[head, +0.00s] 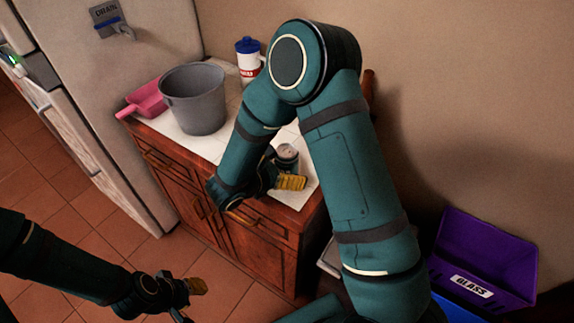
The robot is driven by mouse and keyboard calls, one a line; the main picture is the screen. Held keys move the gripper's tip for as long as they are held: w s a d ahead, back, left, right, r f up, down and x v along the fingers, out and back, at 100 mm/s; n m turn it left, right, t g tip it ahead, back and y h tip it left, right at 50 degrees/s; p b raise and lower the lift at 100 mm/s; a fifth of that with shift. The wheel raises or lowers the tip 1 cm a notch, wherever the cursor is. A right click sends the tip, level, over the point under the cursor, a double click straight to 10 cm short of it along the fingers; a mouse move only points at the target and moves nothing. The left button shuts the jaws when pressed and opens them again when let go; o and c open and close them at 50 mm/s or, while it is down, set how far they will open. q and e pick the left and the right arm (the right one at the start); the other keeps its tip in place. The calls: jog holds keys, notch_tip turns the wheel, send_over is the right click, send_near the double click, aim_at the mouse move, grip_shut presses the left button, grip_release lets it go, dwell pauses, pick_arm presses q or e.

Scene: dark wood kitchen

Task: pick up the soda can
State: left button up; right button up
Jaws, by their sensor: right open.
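The soda can (287,154) stands upright on the white top of the wooden cabinet (309,192), near its front right part. It looks dark with a grey top, and its lower part is hidden behind my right gripper. My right gripper (262,192) is open at the cabinet's front edge, just in front of the can. One yellow finger pad overlaps the can's lower side in the picture; whether it touches cannot be told. My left gripper (189,300) is low at the bottom left, over the floor, with its fingers apart and empty, far from the can.
A grey bucket (194,100), a pink dustpan-like item (147,99) and a white jug with a blue lid (248,60) stand farther left on the cabinet. A fridge (115,130) is at left. A purple glass bin (485,252) is at right. The tiled floor in front is clear.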

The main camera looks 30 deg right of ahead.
jog(key=shift+d, duration=0.15)
jog(key=c, duration=1.4)
jog(key=shift+o, duration=0.2)
jog(key=shift+r, duration=0.15)
